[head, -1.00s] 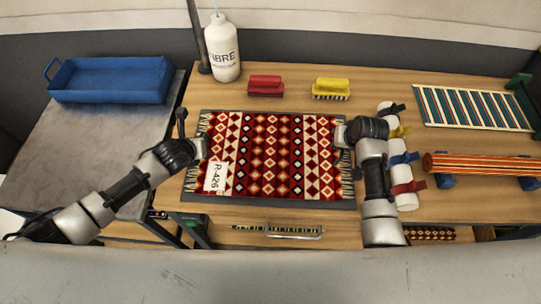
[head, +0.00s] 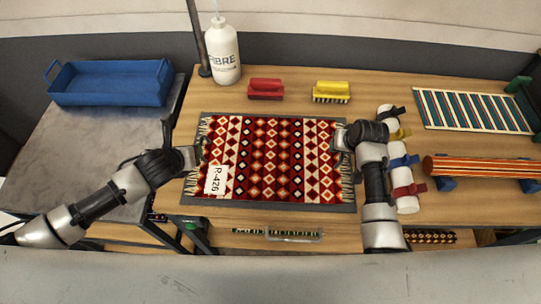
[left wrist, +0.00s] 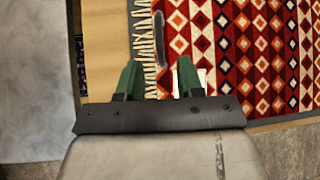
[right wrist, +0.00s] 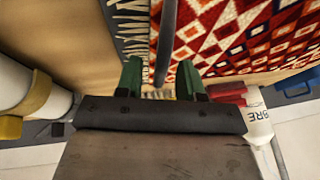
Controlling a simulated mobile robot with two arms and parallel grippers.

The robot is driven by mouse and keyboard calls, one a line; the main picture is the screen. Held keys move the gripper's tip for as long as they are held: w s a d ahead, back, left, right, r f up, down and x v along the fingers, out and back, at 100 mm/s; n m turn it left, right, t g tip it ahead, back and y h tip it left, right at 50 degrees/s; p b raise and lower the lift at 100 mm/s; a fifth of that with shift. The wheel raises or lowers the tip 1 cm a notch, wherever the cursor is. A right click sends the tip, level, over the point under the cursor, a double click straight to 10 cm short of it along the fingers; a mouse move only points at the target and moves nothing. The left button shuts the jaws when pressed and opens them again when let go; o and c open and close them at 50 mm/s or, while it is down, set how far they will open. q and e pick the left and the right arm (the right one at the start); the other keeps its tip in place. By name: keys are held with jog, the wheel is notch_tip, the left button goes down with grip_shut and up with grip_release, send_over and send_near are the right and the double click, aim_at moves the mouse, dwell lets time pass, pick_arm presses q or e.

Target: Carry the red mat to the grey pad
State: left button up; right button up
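The red mat (head: 270,155), patterned with diamonds and fringed at both ends, lies flat on the grey pad (head: 270,202). The pad shows as a dark border around it. A white tag (head: 215,180) reading R-426 lies on the mat's left part. My left gripper (head: 198,156) is at the mat's left fringe; in the left wrist view its green fingers (left wrist: 157,80) stand apart. My right gripper (head: 341,136) is at the right fringe; its green fingers (right wrist: 160,80) also stand apart. Whether any fringe touches the fingers is hard to tell.
A red brush (head: 266,89), a yellow brush (head: 331,92) and a white bottle (head: 223,55) stand behind the mat. A white roll with coloured straps (head: 406,178) is close to my right arm. A blue tray (head: 110,85) sits on the grey table (head: 105,135) at left.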

pick_arm(q)
jog(key=v, duration=0.5)
pick_arm(e)
jog(key=v, duration=1.2)
pick_arm(q)
jog(key=shift+s+d, duration=0.1)
